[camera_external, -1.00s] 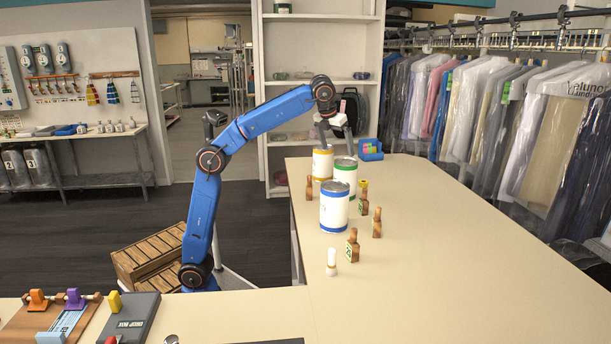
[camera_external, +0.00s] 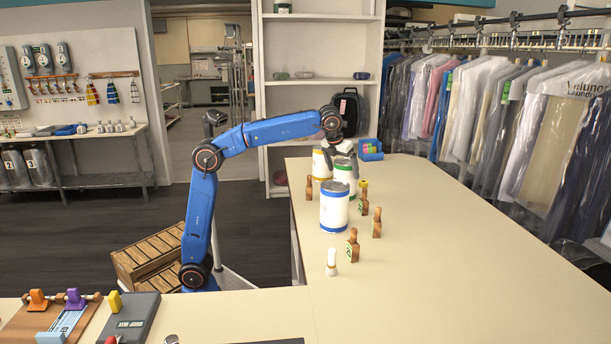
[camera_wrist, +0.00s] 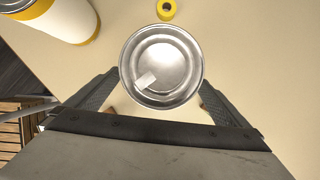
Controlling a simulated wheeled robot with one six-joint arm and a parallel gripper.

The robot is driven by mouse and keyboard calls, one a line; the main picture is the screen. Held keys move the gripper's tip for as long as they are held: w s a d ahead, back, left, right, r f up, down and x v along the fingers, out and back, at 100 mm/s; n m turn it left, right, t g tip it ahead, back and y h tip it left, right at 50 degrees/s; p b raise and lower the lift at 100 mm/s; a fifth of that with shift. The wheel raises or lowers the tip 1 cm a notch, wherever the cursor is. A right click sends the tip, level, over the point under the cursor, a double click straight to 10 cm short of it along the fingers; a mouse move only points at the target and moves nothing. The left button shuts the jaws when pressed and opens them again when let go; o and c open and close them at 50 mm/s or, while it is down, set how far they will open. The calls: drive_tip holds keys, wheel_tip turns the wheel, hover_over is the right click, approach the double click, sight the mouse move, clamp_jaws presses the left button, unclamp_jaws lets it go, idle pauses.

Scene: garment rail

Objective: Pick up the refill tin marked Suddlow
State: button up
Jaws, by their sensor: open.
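Three white tins stand upright on the counter in the external view: one with yellow bands (camera_external: 321,165), one with green bands (camera_external: 346,180) and one with blue bands (camera_external: 335,208). No name on them is readable, so I cannot tell which is Suddlow. My gripper (camera_external: 340,149) is at the top of the green-banded tin. In the wrist view a round metal tin lid (camera_wrist: 162,55) with a small pale tag lies between the open fingers. The tin's side and bands are hidden there. The yellow-banded tin (camera_wrist: 64,18) shows at upper left.
A white bottle (camera_external: 331,263) is in front, and a blue bin (camera_external: 370,150) is behind. The counter (camera_external: 450,260) is clear at the right front. Hanging garments (camera_external: 480,110) line the right.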

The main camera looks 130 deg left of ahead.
drive_tip(key=x, duration=0.5)
drive_tip(key=shift+a+r, duration=0.15)
drive_tip(key=shift+a, duration=0.1)
drive_tip(key=c, duration=1.7)
drive_tip(key=shift+r, duration=0.1)
drive_tip(key=shift+c, duration=1.4)
drive_tip(key=shift+r, duration=0.1)
